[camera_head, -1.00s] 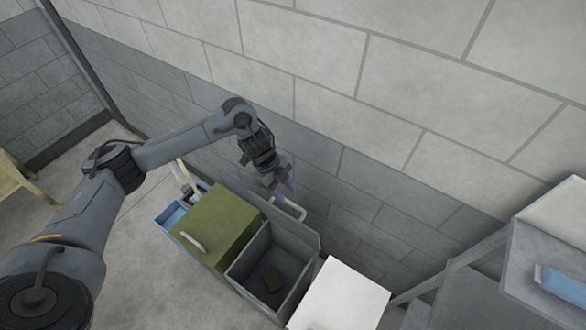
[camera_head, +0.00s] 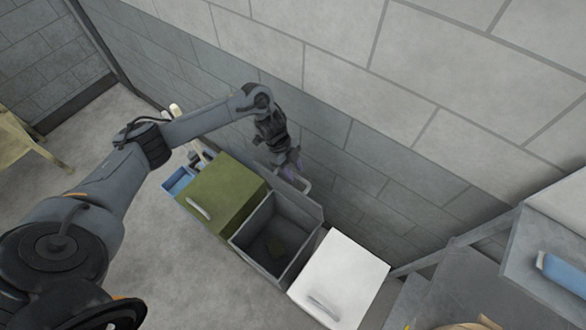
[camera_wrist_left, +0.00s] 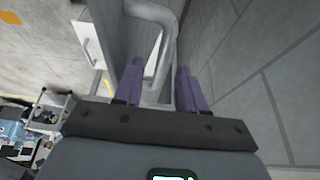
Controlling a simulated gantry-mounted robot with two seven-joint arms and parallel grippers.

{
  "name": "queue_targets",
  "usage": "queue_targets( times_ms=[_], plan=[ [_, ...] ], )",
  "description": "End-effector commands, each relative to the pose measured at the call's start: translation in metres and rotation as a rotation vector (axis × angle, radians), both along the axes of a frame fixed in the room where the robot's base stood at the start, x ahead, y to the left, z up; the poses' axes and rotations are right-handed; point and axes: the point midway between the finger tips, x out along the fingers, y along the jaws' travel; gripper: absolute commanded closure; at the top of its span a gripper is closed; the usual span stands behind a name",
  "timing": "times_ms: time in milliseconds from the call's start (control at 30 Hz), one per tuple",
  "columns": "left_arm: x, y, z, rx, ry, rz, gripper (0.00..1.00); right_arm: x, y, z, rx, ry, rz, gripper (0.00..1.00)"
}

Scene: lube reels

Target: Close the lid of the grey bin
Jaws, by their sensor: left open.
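The grey bin (camera_head: 246,236) stands open between a green bin and a white bin. Its lid (camera_head: 299,201) is raised at the wall side, with a bar handle (camera_head: 306,186) on it. A small dark greenish item (camera_head: 275,248) lies inside the bin. My left gripper (camera_head: 291,164) is above and behind the lid, close to the handle. In the left wrist view, its purple fingers (camera_wrist_left: 160,88) are open, and the grey handle (camera_wrist_left: 166,40) reaches between them. Whether they touch it is unclear. My right gripper is out of view.
The closed green bin (camera_head: 222,192) is left of the grey bin, with an open blue bin (camera_head: 177,181) beyond it. The closed white bin (camera_head: 343,272) is on the right. The block wall (camera_head: 350,170) is close behind. Floor in front is clear.

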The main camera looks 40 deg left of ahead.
Motion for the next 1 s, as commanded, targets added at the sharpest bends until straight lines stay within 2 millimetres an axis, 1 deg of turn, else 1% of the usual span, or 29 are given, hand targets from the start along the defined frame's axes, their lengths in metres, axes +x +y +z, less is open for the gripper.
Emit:
queue_targets(
  times_ms=[133, 367, 400, 467, 600, 667, 1000],
  plan=[
    [0.0002, -0.0022, -0.0047, 0.001, 0.000, 0.000, 0.60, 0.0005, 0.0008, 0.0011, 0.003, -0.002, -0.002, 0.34],
    [0.0003, -0.0024, -0.0055, 0.001, 0.000, -0.001, 0.60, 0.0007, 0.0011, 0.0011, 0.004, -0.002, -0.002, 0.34],
    [0.0002, -0.0023, -0.0054, 0.001, 0.000, -0.001, 0.61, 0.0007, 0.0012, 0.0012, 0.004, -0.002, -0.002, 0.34],
    [0.0002, -0.0023, -0.0054, 0.001, 0.000, -0.001, 0.71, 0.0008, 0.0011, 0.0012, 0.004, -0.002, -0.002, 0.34],
    [0.0002, -0.0023, -0.0053, 0.001, 0.000, 0.000, 0.92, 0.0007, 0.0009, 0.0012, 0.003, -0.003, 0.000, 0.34],
    [0.0002, -0.0023, -0.0052, 0.001, 0.000, -0.001, 1.00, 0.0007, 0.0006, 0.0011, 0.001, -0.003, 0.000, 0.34],
    [0.0002, -0.0025, -0.0052, 0.001, -0.002, -0.001, 1.00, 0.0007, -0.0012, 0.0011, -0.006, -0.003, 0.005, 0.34]
  ],
)
